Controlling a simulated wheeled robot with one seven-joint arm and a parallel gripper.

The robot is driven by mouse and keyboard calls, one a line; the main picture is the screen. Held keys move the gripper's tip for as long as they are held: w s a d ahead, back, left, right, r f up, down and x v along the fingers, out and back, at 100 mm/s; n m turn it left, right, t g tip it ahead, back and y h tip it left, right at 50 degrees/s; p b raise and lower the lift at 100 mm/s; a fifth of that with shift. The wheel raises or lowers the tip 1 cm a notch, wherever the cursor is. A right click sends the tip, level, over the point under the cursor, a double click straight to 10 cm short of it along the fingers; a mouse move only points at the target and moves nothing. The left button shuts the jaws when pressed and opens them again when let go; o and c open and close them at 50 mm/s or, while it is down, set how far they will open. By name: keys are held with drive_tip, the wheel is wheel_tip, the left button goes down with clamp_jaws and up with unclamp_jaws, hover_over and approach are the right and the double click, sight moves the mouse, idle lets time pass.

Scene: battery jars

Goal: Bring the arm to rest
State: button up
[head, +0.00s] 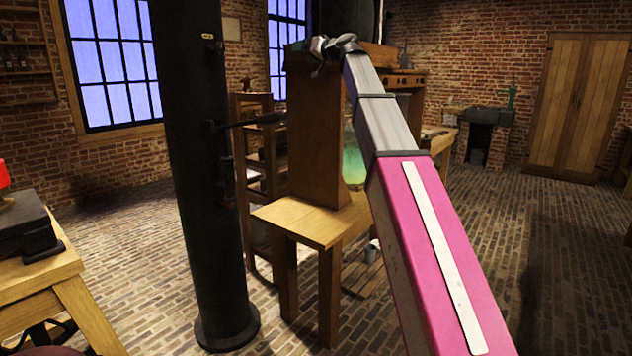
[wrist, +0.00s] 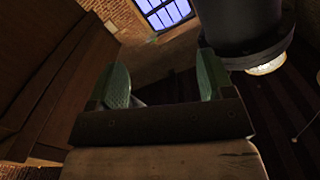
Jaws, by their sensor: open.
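My arm (head: 420,220), magenta and grey, reaches up and away from the lower right in the head view. Its far end (head: 330,48) is at the top of a tall wooden upright; whether it touches the wood I cannot tell. In the wrist view my gripper (wrist: 163,80) shows two green fingers standing apart with nothing between them. The gripper is open and empty. In the head view the fingers are too small to make out.
The wooden stand (head: 300,215) with its upright is close beside the arm. A greenish glass jar (head: 352,160) is partly hidden behind the arm. A black column (head: 205,180) stands left. A workbench (head: 40,275) is at far left. Brick floor (head: 575,265) at right is clear.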

drive_tip(key=s+d+f+m+g+h, duration=0.1)
drive_tip(key=s+d+f+h, duration=0.15)
drive_tip(key=f, duration=1.35)
drive_tip(key=s+d+f+m+g+h, duration=0.1)
drive_tip(key=s+d+f+g+h, duration=0.2)
drive_tip(key=f, duration=1.3)
drive_tip(key=s+d+f+m+h, duration=0.15)
drive_tip(key=d+f, duration=0.25)
drive_tip(key=f, duration=1.2)
drive_tip(key=s+d+f+g+h, duration=0.2)
drive_tip(key=s+d+f, duration=0.2)
drive_tip(key=s+f, duration=0.5)
drive_tip(key=s+d+f+m+g+h, duration=0.1)
drive_tip(key=s+d+f, duration=0.3)
drive_tip(key=s+f, duration=0.4)
drive_tip(key=s+d+f+m+g+h, duration=0.1)
drive_tip(key=s+d+f+g+h, duration=0.3)
drive_tip(key=s+f, duration=0.5)
wheel_tip(320, 180, down, 5)
drive_tip(key=shift+s+d, duration=0.35)
drive_tip(key=shift+d, duration=0.1)
drive_tip(key=shift+m, duration=0.25)
